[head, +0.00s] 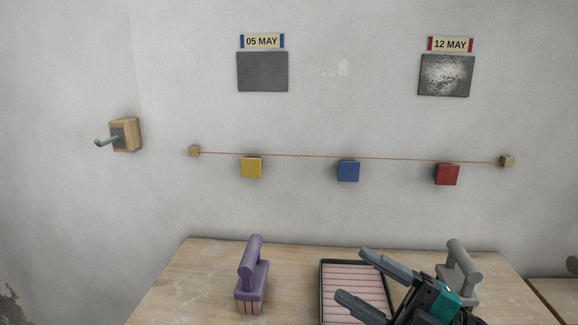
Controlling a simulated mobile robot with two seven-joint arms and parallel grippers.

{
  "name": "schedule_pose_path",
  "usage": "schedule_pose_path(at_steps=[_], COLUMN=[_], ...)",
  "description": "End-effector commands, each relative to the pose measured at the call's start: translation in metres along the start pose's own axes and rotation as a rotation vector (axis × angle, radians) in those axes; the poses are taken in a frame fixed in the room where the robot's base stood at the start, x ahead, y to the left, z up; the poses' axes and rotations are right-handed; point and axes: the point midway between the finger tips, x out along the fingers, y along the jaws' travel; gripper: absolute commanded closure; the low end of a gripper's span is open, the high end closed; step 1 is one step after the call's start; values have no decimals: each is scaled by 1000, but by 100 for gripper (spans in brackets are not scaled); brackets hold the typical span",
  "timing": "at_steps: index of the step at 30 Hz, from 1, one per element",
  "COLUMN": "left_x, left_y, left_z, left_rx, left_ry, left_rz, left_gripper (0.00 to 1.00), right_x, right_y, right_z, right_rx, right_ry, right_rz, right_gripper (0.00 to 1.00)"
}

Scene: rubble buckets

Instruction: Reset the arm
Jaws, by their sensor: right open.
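My right gripper (362,276) shows at the bottom right of the head view. Its two grey fingers are apart and point left, with nothing between them. It is in front of a black-rimmed tray (325,287) with a pink striped inside and hides part of that tray. My left gripper is not in the head view.
A wooden table (205,280) carries a purple handled tool (252,277) at left and a grey handled tool (463,268) behind my gripper. A wall hook (122,136) juts out at left.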

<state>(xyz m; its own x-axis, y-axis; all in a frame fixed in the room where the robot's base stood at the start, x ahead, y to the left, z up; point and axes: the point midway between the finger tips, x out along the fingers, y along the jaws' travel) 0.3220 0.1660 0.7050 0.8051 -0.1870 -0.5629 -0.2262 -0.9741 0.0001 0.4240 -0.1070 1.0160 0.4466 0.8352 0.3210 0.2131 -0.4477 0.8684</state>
Motion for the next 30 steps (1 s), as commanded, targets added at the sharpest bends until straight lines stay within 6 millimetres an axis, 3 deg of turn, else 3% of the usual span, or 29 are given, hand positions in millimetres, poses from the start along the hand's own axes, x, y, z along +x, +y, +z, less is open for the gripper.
schedule_pose_path(at_steps=[4,8,12,16,21,30], left_x=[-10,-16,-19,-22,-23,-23], left_y=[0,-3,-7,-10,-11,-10], left_z=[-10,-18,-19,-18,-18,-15], left_rx=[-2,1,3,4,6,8], left_ry=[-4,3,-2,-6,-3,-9], left_rz=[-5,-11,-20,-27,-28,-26], left_gripper=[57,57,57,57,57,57], right_x=[-36,-95,-152,-183,-198,-199], right_y=[-31,-96,-170,-215,-238,-240], right_z=[47,74,66,48,35,35], right_rx=[331,623,873,1022,1100,1102], right_ry=[-376,-748,-1053,-1220,-1300,-1303], right_rz=[219,311,319,297,281,279], right_gripper=[38,38,38,38,38,38])
